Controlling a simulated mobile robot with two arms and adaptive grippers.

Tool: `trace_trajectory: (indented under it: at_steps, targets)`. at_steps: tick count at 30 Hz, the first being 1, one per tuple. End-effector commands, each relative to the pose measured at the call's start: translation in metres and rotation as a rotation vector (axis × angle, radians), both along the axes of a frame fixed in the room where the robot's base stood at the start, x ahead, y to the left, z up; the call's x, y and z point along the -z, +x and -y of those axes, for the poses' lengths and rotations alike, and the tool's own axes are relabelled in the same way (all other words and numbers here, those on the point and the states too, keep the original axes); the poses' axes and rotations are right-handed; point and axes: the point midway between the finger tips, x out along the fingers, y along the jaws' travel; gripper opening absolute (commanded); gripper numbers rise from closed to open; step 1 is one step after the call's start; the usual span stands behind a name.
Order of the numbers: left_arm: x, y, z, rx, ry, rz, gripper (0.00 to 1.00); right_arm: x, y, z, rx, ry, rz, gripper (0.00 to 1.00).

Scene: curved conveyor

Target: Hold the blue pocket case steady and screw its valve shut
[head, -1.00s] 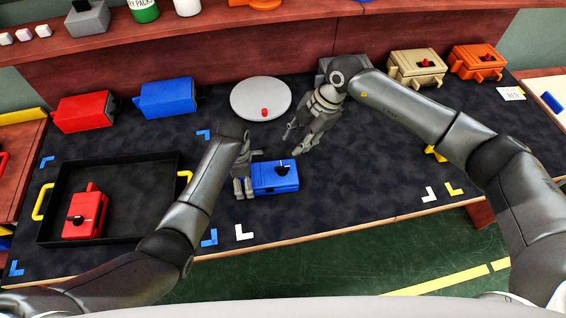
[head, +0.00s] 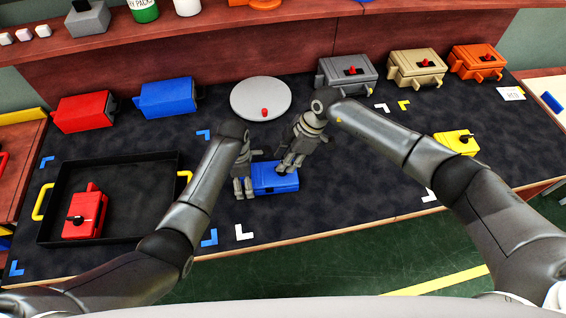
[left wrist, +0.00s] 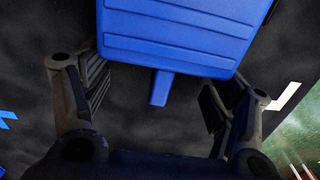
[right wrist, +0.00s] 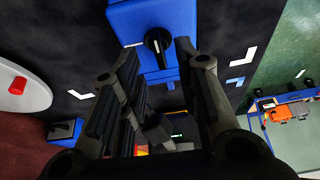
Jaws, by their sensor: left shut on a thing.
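The blue pocket case (head: 275,182) lies on the dark mat near the table's front, and its black valve (right wrist: 157,42) shows in the right wrist view. My left gripper (head: 244,188) is at the case's left end, shut on it. In the left wrist view the case (left wrist: 180,35) has a short tab between my fingers. My right gripper (head: 289,166) is over the case from behind and partly covers the valve in the head view. In the right wrist view its fingers are apart with nothing between them, and the valve is just beyond the fingertips.
A black tray (head: 115,165) with a red case (head: 84,215) stands at left. A grey disc (head: 246,99) with a red knob lies behind. Red, blue, grey, tan and orange cases line the back. A yellow case (head: 457,143) is at right. Mat in front of the case is clear.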

Motion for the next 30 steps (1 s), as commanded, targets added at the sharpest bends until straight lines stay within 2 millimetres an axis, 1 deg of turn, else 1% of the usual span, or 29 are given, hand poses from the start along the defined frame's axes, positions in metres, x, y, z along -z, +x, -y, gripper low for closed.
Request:
trace_trajectory:
  at_steps: [1, 6, 10, 17, 24, 30]
  targets:
    - [0.0, 0.0, 0.0, 0.0, 0.0, -0.001, 0.41, 0.008, -0.001, -0.004, 0.0, 0.0, -0.003, 0.3]
    - [0.0, 0.0, 0.0, 0.0, 0.0, -0.001, 0.41, 0.021, -0.001, -0.009, -0.002, 0.0, -0.001, 0.3]
    - [0.0, 0.0, 0.0, 0.0, 0.0, -0.001, 0.41, 0.025, -0.001, -0.01, 0.0, 0.0, 0.0, 0.3]
    - [0.0, 0.0, 0.0, -0.001, 0.0, 0.0, 0.41, 0.025, -0.001, -0.01, -0.001, 0.0, 0.0, 0.3]
    - [0.0, 0.0, 0.0, -0.001, 0.0, 0.0, 0.41, 0.025, -0.001, -0.01, -0.001, 0.0, 0.0, 0.0]
    - [0.0, 0.0, 0.0, 0.0, 0.0, 0.0, 0.41, 0.025, -0.001, -0.01, -0.002, 0.0, 0.001, 0.0]
